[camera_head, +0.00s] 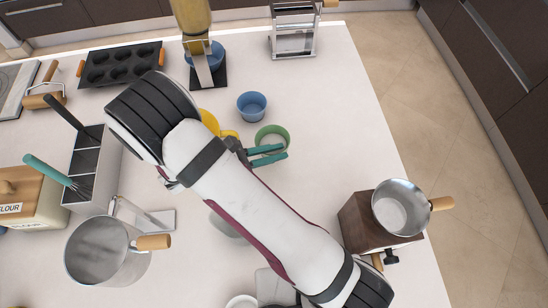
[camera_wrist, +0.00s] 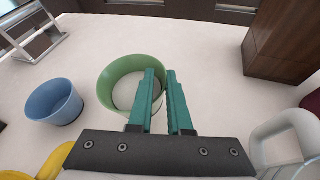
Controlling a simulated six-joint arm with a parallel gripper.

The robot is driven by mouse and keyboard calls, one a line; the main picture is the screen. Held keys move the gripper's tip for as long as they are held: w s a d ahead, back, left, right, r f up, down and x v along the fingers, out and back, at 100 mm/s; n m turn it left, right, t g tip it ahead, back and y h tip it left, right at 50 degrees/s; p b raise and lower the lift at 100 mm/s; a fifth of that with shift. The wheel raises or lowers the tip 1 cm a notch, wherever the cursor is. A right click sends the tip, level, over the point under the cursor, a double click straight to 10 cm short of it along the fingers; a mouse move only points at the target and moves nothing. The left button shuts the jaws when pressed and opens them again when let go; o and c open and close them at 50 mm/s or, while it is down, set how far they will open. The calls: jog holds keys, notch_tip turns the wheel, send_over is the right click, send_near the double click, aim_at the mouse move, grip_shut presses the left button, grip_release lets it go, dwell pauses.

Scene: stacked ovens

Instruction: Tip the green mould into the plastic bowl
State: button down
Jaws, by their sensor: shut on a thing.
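The green mould (camera_head: 272,139) is a round, open cup on the white worktop, with something whitish inside. It also shows in the wrist view (camera_wrist: 122,68). My gripper (camera_head: 284,154) has its two teal fingers close together at the mould's near right rim in the wrist view (camera_wrist: 161,75), shut on the mould's wall. The mould looks upright; whether it touches the worktop I cannot tell. A pale bowl (camera_head: 228,224) is partly hidden under my arm, and a small white bowl (camera_head: 242,301) is at the bottom edge. I cannot tell which is the plastic bowl.
A blue mould (camera_head: 252,106) and a yellow one (camera_head: 209,121) stand close by. A metal saucepan (camera_head: 401,207) sits on a brown box at right. A large pot (camera_head: 104,250) is at left. The worktop right of the green mould is clear.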

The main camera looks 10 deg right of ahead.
jog(key=r, duration=0.3)
jog(key=a+r, duration=0.1)
jog(key=r, duration=0.1)
jog(key=shift+w, duration=0.25)
jog(key=w+a+r+n+t+y, duration=0.2)
jog(key=a+r+n+t, duration=0.15)
jog(key=a, duration=0.75)
jog(key=w+a+r+n+t+y, duration=0.1)
jog(key=a+r+n+t+y, duration=0.2)
jog(key=a, duration=0.8)
jog(key=w+d+f+m+g+y, duration=0.2)
jog(key=d+m+g+y, duration=0.3)
jog(key=g+y, duration=0.6)
jog(key=shift+w+f+y, duration=0.35)
jog(key=shift+f+y, duration=0.25)
jog(key=shift+y, duration=3)
jog(key=shift+a, duration=0.1)
